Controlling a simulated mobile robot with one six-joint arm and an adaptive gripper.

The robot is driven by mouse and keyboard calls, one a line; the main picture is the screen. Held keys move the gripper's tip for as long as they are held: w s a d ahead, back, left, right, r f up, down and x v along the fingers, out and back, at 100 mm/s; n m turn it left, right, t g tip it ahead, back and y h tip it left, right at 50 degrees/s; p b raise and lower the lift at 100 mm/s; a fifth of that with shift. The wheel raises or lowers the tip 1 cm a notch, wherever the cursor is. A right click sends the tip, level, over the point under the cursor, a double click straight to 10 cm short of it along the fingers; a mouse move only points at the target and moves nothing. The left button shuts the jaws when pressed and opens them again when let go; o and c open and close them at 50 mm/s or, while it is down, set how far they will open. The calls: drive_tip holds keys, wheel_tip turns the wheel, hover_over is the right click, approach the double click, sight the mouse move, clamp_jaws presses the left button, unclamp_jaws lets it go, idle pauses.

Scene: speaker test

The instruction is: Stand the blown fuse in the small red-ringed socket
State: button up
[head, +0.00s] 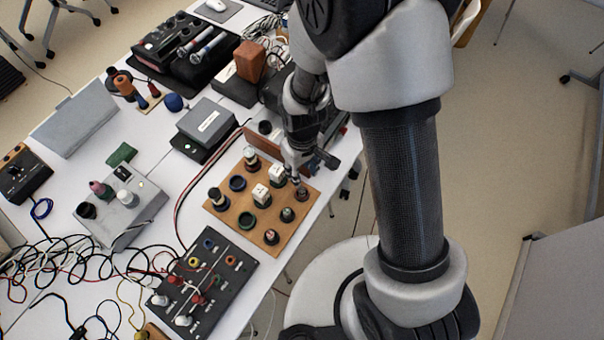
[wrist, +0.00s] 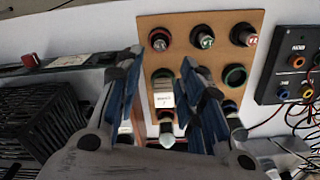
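My gripper (head: 298,168) is over the upper right part of the brown board (head: 222,206). In the wrist view its fingers (wrist: 161,64) are apart, with nothing clearly held between them. In the head view that socket (head: 301,194) is just below the gripper. I cannot tell which piece is the blown fuse.
A black jack panel (head: 205,278) and cables lie in front. The table edge is right.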

drive_tip(key=s+d+r+m+t, duration=0.1)
drive_tip(key=d+r+m, duration=0.15)
drive_tip(key=r, duration=0.65)
drive_tip(key=s+d+r+m+t, duration=0.1)
drive_tip(key=d+r, duration=0.2)
drive_tip(key=r, duration=0.7)
drive_tip(key=s+d+r+m+t, duration=0.2)
drive_tip(key=s+d+r, duration=0.3)
drive_tip(key=s+r, duration=0.6)
drive_tip(key=shift+s+d+m+t, duration=0.2)
drive_tip(key=shift+s+m+t, duration=0.1)
drive_tip(key=shift+m, duration=0.35)
